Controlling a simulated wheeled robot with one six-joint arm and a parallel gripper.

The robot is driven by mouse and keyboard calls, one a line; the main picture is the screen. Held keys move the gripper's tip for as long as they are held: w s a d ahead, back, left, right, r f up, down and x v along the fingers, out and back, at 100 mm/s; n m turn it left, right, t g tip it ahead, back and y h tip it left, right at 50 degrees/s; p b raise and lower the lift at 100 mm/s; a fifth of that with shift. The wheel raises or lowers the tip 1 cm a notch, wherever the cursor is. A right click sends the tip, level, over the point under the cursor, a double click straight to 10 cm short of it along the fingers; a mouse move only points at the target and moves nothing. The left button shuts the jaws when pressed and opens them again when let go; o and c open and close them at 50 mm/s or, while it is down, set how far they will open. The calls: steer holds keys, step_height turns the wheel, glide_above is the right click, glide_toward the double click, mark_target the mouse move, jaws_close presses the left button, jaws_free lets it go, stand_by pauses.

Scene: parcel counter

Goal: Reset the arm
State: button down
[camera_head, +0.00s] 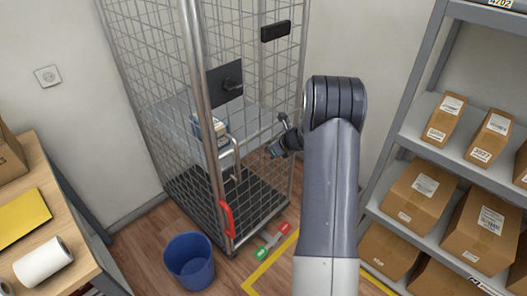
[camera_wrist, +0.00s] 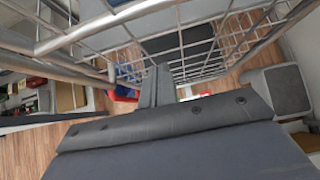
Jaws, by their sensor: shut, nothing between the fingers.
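My arm (camera_head: 331,180) rises from the bottom of the head view and bends over at the top, in front of the roll cage. My gripper (camera_head: 275,150) is small and partly hidden behind the arm, near the right side of the cage. In the wrist view my gripper's fingers (camera_wrist: 156,84) lie together with nothing between them. Cage bars and wire mesh show close around and above the fingers there. I cannot tell whether they touch the mesh.
The wire roll cage (camera_head: 214,150) has a shelf with a small box (camera_head: 208,130) on it. A blue bin (camera_head: 189,262) stands in front. A rack (camera_head: 409,140) with cartons is at right, a wooden table (camera_head: 45,185) at left. Some floor is clear by the yellow line.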

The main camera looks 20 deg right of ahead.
steer(key=v, duration=0.7)
steer(key=shift+f, duration=0.1)
glide_toward(253, 150)
step_height(253, 150, down, 3)
steer(key=shift+w+a+f+p, duration=0.15)
steer(key=shift+w+a+p, duration=0.15)
steer(key=shift+w, duration=0.6)
steer(key=shift+w+a+f+p, duration=0.1)
steer(key=shift+w+a+p, duration=0.15)
steer(key=shift+w, duration=0.7)
steer(key=shift+s+a, duration=0.1)
steer(key=shift+s, duration=0.05)
